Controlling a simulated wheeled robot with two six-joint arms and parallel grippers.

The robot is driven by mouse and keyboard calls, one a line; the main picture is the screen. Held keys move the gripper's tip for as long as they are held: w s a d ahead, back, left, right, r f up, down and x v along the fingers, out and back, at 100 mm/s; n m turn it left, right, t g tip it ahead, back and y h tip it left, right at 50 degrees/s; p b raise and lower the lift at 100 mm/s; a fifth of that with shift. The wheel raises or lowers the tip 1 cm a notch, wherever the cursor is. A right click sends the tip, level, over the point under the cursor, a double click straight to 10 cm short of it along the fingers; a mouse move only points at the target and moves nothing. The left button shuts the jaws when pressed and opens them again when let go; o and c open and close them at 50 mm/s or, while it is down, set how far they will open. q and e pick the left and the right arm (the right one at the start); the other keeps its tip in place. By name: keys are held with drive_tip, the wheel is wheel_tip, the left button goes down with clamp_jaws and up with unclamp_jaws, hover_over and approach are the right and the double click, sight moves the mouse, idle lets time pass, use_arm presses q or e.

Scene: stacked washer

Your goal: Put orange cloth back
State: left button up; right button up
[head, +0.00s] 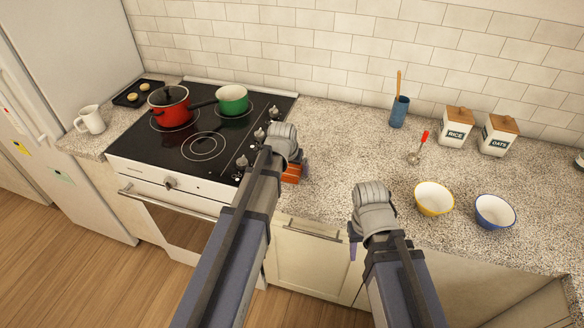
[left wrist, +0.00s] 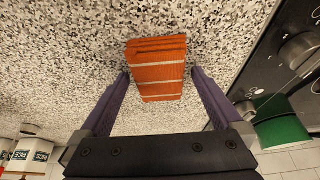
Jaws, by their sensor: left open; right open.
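The orange cloth (left wrist: 158,72) is folded, with pale stripes, and lies on the speckled counter. In the head view only a small part of the cloth (head: 292,173) shows beside my left gripper, next to the stove's right edge. My left gripper (left wrist: 155,90) is open over the cloth, with one purple finger on each side of its near end. I cannot tell whether the fingers touch it. In the head view my left arm hides most of this. My right gripper (head: 354,242) is open and empty at the counter's front edge, above the cabinet doors.
The stove (head: 170,165) with a red pot (head: 170,106) and a green pot (head: 232,99) stands left of the cloth. The counter's middle is clear.

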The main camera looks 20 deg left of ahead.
use_arm(q)
drive_tip(key=shift+r, duration=0.15)
drive_tip(key=p+v, duration=1.2)
drive_tip(key=s+d+m+g, duration=0.1)
drive_tip(key=s+d+g, duration=0.1)
drive_tip(key=s+d, duration=0.4)
drive_tip(key=s+d+f+m+g+y, duration=0.1)
drive_tip(key=s+d+m+g, duration=0.1)
drive_tip(key=s+d, duration=0.5)
drive_tip(key=s+g, duration=0.1)
drive_tip(key=s, duration=0.4)
drive_tip(key=shift+s+d+f+y+b, duration=0.25)
drive_tip(key=shift+s+y+b, duration=0.05)
drive_tip(key=shift+s, duration=0.1)
drive_tip(key=shift+f, duration=0.1)
wheel_tip(320, 180, down, 4)
drive_tip(key=b, duration=0.4)
drive_tip(key=shift+f, duration=0.15)
